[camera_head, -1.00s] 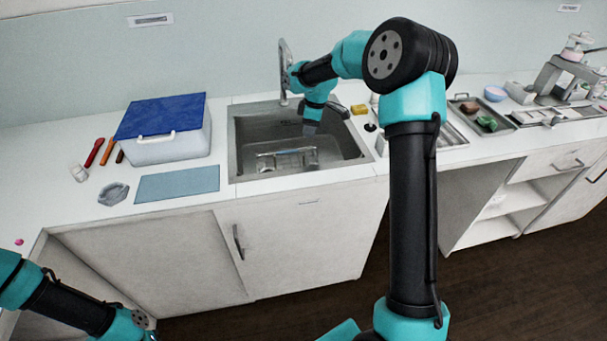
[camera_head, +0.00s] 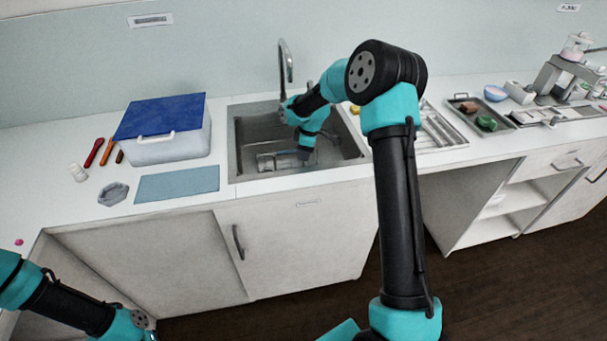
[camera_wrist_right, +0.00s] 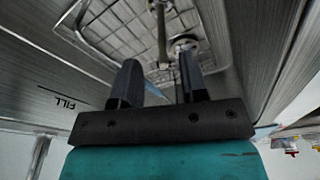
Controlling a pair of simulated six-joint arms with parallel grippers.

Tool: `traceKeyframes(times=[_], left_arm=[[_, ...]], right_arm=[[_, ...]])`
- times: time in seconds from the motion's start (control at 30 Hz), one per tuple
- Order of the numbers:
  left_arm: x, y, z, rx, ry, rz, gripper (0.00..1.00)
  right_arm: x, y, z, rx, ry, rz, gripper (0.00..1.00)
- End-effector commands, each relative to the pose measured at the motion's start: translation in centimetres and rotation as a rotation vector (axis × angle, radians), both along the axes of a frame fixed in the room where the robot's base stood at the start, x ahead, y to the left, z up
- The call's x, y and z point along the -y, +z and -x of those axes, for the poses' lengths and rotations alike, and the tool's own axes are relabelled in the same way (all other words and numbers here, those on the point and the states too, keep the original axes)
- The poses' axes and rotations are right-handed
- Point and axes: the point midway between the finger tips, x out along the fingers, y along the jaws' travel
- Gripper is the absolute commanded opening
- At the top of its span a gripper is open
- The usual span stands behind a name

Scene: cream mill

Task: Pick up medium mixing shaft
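My right gripper (camera_head: 305,153) reaches down into the steel sink (camera_head: 240,165), over a wire basket (camera_head: 266,163). In the right wrist view its two dark fingers (camera_wrist_right: 158,68) are apart with nothing clearly between them. Beyond the fingertips, a thin metal shaft (camera_wrist_right: 161,35) and a metal part with a round end (camera_wrist_right: 184,46) show in the wire basket (camera_wrist_right: 110,22). Which of these is the medium mixing shaft I cannot tell. In the head view the gripper and arm hide part of the basket. My left arm shows at the lower left, its gripper out of frame.
A faucet (camera_head: 286,65) stands behind the sink. A white box with a blue lid (camera_head: 162,115) and a blue mat (camera_head: 178,184) are to the left. A drying rack (camera_head: 438,130) and a tray (camera_head: 468,106) are to the right. The sink walls surround the gripper closely.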

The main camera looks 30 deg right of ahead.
Motion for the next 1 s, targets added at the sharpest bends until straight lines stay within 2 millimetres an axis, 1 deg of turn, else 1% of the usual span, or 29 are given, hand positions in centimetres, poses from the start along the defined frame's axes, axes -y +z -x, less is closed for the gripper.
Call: traceKeyframes(times=[0.17,0.4,0.5,1.0], left_arm=[[0.0,0.0,0.0,0.0,0.0,0.0,0.0],[0.0,0.0,0.0,0.0,0.0,0.0,0.0],[0.0,0.0,0.0,0.0,0.0,0.0,0.0],[0.0,0.0,0.0,0.0,0.0,0.0,0.0]], right_arm=[[-0.2,-1.0,0.1,-0.003,0.0,-0.001,0.4],[-0.7,-4.2,-0.1,-0.002,0.002,0.0,0.4],[-0.8,-4.9,-0.2,-0.001,0.001,0.0,0.4],[-0.8,-5.1,-0.2,0.0,0.0,0.0,0.4]])
